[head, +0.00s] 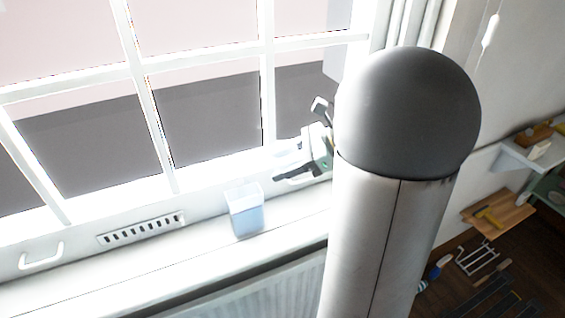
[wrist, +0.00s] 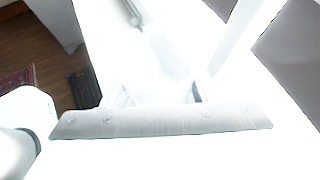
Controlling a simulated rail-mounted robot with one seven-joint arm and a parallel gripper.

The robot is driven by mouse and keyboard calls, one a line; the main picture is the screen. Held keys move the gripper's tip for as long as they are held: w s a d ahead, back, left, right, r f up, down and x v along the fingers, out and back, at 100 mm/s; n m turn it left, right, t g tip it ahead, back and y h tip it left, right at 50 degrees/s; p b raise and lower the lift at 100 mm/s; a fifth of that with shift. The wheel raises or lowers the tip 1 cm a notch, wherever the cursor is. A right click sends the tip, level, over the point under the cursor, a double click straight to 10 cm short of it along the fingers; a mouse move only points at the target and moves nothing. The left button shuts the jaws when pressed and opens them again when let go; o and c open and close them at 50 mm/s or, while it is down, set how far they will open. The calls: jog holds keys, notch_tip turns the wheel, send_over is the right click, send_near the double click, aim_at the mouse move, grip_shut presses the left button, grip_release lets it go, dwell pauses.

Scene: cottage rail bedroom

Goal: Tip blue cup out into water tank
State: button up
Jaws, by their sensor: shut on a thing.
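The water tank (head: 246,212) is a small clear box with pale blue contents, standing upright on the white window sill. My gripper (head: 300,141) is to the right of the tank and higher in the head view, partly behind my arm. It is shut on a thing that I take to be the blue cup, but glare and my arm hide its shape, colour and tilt. The wrist view is washed out. A pale clear shape shows there behind a grey bar with screws; I cannot tell whether it is cup or tank.
The window (head: 205,110) with white bars rises behind the sill (head: 190,245). A vent grille (head: 141,230) and a white handle (head: 41,256) are left of the tank. A radiator (head: 270,290) is below. Shelves with tools (head: 498,214) are at the right.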

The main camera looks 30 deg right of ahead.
jog(key=shift+d+f+t+y, duration=0.1)
jog(key=shift+d+t+y, duration=0.2)
jog(key=shift+d+y, duration=0.45)
jog(key=shift+a, duration=0.1)
jog(key=shift+s+r+p, duration=0.75)
jog(key=shift+s+r, duration=0.05)
jog(key=shift+r, duration=0.1)
jog(key=shift+s+a+r+p, duration=0.1)
jog(key=shift+s+r+p, duration=0.7)
jog(key=shift+s, duration=0.3)
jog(key=shift+s+a+r+p, duration=0.1)
jog(key=shift+s+r+p, duration=0.7)
jog(key=shift+s, duration=0.3)
